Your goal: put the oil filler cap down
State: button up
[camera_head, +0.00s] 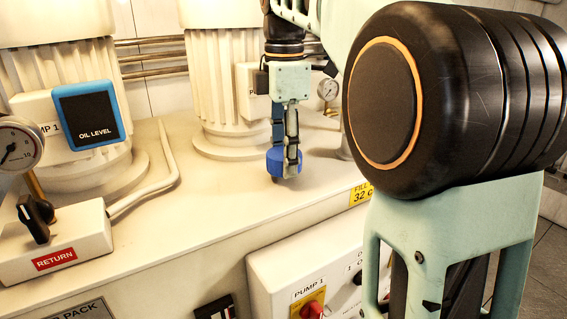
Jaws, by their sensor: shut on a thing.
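The oil filler cap (275,162) is blue and round. It shows at the fingertips of my gripper (284,160), which points down and is shut on the cap. The cap is over or on the cream top of the power pack (225,200), between the right pump and the front edge. I cannot tell whether it touches the surface. The fingers hide part of the cap. A yellow label (361,193) with "FILL" and "32" on it is to the right, at the top's front edge, partly hidden by my arm.
A blue-framed oil level panel (90,115) is at the left. The return valve block (52,250) and a pipe (160,180) stand at the front left. The right pump (225,95) and a gauge (328,90) are near my gripper. The middle of the top is clear.

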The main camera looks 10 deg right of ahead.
jog(key=shift+s+d+f, duration=0.1)
jog(key=shift+f, duration=1)
jog(key=shift+f, duration=0.15)
jog(key=o, duration=1.4)
jog(key=shift+o, duration=0.2)
notch_tip(320, 180, up, 12)
jog(key=shift+r+p, duration=0.2)
jog(key=shift+p, duration=0.85)
